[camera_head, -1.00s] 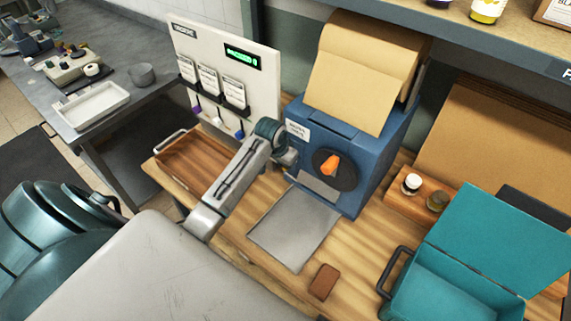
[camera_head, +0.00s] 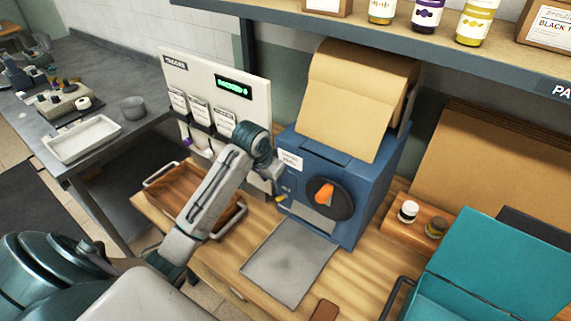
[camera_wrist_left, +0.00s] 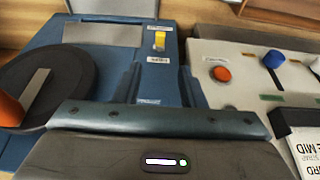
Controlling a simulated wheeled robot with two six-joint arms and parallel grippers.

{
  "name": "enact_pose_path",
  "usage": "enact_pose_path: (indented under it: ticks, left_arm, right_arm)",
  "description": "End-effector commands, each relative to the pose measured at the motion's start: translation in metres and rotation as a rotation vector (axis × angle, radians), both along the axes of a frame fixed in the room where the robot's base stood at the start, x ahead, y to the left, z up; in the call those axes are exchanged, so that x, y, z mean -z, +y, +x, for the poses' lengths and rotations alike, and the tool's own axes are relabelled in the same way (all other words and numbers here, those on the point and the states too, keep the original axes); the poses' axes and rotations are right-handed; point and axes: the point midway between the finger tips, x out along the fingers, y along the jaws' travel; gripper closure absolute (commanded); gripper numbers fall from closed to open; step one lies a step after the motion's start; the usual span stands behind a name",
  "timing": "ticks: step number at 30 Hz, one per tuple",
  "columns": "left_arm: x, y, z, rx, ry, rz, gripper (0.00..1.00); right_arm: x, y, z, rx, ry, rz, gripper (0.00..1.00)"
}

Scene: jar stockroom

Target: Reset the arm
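My left arm (camera_head: 205,205) comes in from the lower left and bends down at its wrist between the white panel and the blue machine. My left gripper (camera_head: 272,180) is small and partly hidden there. In the left wrist view, its two dark fingers (camera_wrist_left: 158,88) stand apart with nothing visible between them, pointing toward the front of the blue machine (camera_wrist_left: 85,55). A yellow switch (camera_wrist_left: 160,40) lies beyond the fingertips; I cannot tell whether they touch anything. My right gripper is not in view.
The blue machine (camera_head: 370,185) with an orange knob stands right of the gripper. The white panel (camera_head: 255,95) stands behind it. A wooden tray (camera_head: 178,187) lies below the arm. A teal box (camera_head: 480,265) is at the right. A shelf (camera_head: 390,32) hangs above.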

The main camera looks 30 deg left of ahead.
Motion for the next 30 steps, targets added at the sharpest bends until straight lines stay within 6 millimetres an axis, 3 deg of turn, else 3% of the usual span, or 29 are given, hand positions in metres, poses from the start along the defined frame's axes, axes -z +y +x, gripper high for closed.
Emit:
enact_pose_path:
  ticks: [7, 11, 15, 20, 24, 30]
  left_arm:
    - [0.003, -0.002, -0.003, 0.001, 0.002, 0.000, 0.64]
    - [0.022, -0.014, -0.024, 0.011, 0.008, 0.008, 0.64]
    - [0.056, -0.037, -0.074, 0.027, 0.013, 0.025, 0.64]
    - [0.083, -0.063, -0.143, 0.034, 0.012, 0.044, 0.64]
    - [0.091, -0.078, -0.195, 0.029, 0.007, 0.059, 0.64]
    - [0.090, -0.087, -0.241, 0.014, 0.003, 0.075, 0.64]
  right_arm:
    - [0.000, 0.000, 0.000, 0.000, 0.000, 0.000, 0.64]
    - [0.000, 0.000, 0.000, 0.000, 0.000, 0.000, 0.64]
    - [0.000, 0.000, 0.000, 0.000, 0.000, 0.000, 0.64]
    - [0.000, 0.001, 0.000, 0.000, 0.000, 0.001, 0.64]
    - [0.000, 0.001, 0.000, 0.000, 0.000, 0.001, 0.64]
    - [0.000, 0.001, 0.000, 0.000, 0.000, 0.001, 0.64]
